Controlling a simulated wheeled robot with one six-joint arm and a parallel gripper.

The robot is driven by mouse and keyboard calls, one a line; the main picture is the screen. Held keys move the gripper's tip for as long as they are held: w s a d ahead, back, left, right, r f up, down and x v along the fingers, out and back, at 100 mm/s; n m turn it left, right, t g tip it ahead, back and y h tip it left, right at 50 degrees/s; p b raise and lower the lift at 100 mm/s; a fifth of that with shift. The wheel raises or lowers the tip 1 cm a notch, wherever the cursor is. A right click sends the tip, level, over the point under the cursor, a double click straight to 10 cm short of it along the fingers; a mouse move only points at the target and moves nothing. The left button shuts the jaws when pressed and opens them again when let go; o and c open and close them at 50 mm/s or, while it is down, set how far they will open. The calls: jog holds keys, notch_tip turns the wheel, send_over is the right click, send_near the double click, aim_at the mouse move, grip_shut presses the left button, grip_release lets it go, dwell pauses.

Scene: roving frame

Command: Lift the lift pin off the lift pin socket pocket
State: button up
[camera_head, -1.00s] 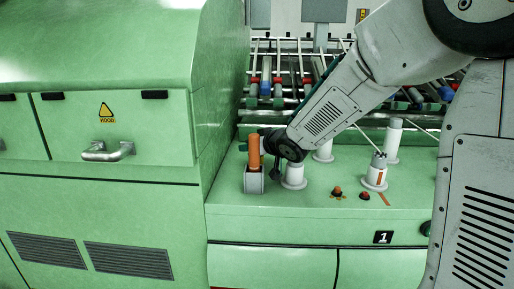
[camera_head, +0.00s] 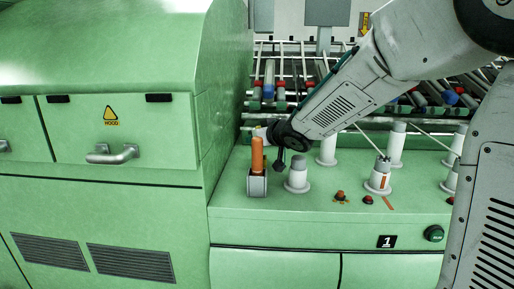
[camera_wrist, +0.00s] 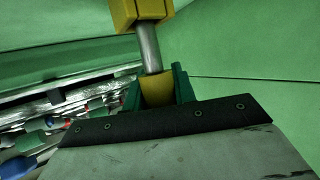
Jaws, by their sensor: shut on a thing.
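My gripper (camera_wrist: 156,88) has green fingers shut on a yellow part of a pin. I take this as the lift pin (camera_wrist: 150,48): a bare metal shaft runs from the held yellow part to a yellow block (camera_wrist: 140,12) at the top of the wrist view.
White round posts (camera_head: 297,176) stand on the green bench (camera_head: 310,220) to the right of the holder. A tall green cabinet (camera_head: 120,150) rises close on the left. A rack of rods and coloured rollers (camera_head: 285,85) lies behind.

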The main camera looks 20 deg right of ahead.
notch_tip(320, 180, up, 14)
jog(key=shift+r, duration=0.25)
dwell(0.5)
